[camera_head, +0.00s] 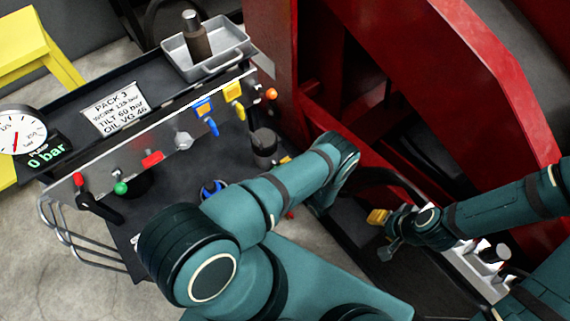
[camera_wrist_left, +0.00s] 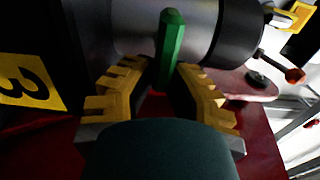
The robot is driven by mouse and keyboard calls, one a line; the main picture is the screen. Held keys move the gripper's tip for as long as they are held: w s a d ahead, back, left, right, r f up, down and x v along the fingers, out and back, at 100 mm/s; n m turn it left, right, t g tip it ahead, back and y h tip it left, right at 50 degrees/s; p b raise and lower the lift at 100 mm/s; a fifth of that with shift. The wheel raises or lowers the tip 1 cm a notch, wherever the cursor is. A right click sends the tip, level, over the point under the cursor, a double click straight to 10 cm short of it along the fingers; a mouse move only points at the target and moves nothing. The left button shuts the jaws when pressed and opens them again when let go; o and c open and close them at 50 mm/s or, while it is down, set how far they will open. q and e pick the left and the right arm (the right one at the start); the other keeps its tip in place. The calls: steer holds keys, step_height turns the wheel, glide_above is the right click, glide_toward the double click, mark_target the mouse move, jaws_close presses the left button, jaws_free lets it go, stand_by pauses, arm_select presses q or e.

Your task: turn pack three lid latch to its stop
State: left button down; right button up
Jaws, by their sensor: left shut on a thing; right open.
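In the left wrist view, a green six-sided bar (camera_wrist_left: 171,48), which looks like the lid latch, stands upright in front of a grey cylinder (camera_wrist_left: 135,30). My left gripper (camera_wrist_left: 163,74) has its yellow fingers on either side of the bar's lower part and is shut on it. A yellow label (camera_wrist_left: 28,82) with a 3 lies at the left. In the head view, my left arm hides most of this gripper and the latch. My right gripper (camera_head: 383,232) is open, well to the right, near a red frame; its grasp space looks empty.
A panel with a PACK 3 sign (camera_head: 114,107), a gauge (camera_head: 18,132) and coloured handles, including blue (camera_head: 205,117) and green (camera_head: 121,188), stands at the left. A grey tray (camera_head: 208,55) is behind. Big red structure (camera_head: 440,50) fills the right; a yellow stool (camera_head: 30,40) is far left.

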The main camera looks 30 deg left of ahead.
arm_select(q)
steer(key=shift+a, duration=0.1)
steer(key=c, duration=1)
jaws_free()
steer(key=shift+o, duration=0.2)
steer(key=v, duration=1.2)
